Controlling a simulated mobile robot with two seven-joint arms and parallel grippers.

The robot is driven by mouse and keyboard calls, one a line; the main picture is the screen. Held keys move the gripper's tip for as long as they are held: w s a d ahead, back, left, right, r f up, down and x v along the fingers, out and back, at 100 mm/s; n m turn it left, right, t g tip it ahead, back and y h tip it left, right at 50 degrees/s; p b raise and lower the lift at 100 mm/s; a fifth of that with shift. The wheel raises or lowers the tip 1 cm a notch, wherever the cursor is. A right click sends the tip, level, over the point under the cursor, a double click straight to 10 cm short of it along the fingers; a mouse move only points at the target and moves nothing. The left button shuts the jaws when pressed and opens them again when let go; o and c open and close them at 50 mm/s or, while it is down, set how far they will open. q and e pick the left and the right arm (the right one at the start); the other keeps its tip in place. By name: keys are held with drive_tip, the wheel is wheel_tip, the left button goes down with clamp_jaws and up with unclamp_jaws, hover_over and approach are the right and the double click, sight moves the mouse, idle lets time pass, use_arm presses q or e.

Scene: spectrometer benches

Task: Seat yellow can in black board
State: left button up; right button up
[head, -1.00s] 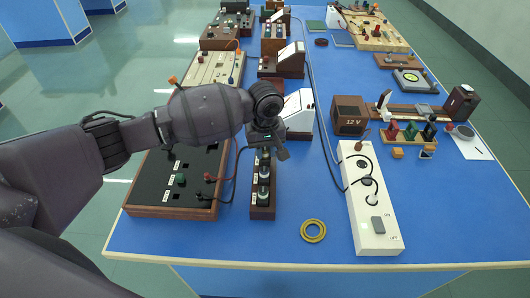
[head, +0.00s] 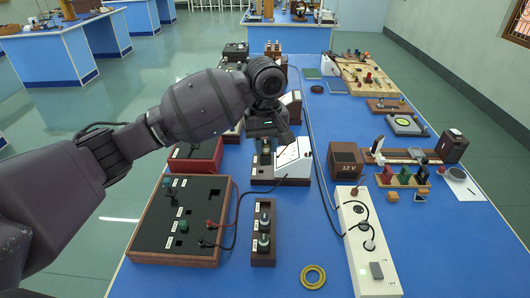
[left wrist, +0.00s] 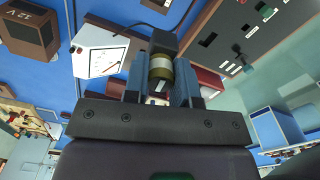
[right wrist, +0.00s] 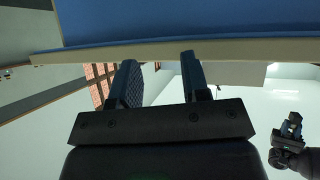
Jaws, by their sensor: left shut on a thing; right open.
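My left gripper (head: 268,132) is shut on a can with a yellow-gold band and a dark top. The left wrist view shows the yellow can (left wrist: 160,68) between the fingers; in the head view the gripper mostly hides it. The black board (head: 160,238), a black panel in a brown wooden frame with square openings and a green knob, lies at front left. The gripper is above and behind the board's right side, apart from it. My right gripper (right wrist: 158,75) is open and empty below the table edge in the right wrist view.
A narrow wooden rack (head: 264,258) with two cans stands right of the board. A dark cable runs between them. A red box (head: 195,158) and a white meter (head: 293,158) stand behind. A yellow ring (head: 313,277) and a white power strip (head: 366,245) are at front right.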

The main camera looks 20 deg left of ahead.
sight(265, 142)
use_arm(q)
drive_tip(key=shift+r+p, duration=0.45)
drive_tip(key=shift+r, duration=0.05)
drive_tip(key=shift+r+p, duration=0.25)
drive_tip(key=shift+p, duration=0.35)
drive_tip(key=shift+r+p, duration=0.25)
drive_tip(key=shift+p, duration=1.75)
drive_tip(key=shift+f+p, duration=0.1)
drive_tip(key=shift+p, duration=0.85)
drive_tip(key=shift+r, duration=0.65)
